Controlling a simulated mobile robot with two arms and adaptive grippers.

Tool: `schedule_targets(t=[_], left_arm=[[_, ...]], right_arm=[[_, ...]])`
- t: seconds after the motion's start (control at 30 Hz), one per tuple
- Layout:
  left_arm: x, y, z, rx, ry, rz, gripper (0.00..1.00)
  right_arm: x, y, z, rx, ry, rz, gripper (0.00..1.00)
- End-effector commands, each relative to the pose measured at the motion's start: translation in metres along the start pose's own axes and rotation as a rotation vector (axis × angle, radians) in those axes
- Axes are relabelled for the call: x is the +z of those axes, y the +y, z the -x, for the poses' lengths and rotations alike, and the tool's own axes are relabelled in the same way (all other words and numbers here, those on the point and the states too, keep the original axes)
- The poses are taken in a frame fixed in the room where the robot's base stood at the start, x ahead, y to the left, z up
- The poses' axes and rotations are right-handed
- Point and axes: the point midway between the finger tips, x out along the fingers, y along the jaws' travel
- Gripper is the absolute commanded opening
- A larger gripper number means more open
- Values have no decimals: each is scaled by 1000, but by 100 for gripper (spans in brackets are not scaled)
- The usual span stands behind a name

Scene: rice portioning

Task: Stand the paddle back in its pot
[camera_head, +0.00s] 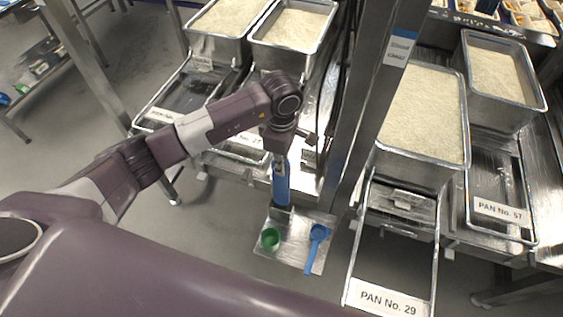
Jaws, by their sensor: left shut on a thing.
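My left gripper (280,152) points down in the middle of the view and is shut on the top of a blue paddle (281,184). The paddle hangs about upright beneath it. Its lower end is at a small dark pot (281,211) at the back edge of a small metal shelf (291,252). I cannot tell whether the paddle's end is inside the pot or just in front of or above it. My right gripper is not in view.
A green cup (270,239) and a blue scoop (318,236) are on the small shelf, close to the pot. A steel post (371,100) rises right of my gripper. Rice-filled pans (428,112) stand on racks on both sides. Open floor lies at left.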

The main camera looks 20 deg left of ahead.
Motion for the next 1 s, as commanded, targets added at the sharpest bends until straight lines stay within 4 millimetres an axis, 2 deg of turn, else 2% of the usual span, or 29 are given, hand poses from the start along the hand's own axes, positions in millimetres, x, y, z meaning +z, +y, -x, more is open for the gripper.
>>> schedule_targets(t=[0.6,1.0], left_arm=[[0,-1,-46,-1,-1,1,0],[0,0,-75,1,0,0,0]], right_arm=[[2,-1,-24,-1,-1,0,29],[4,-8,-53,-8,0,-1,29]])
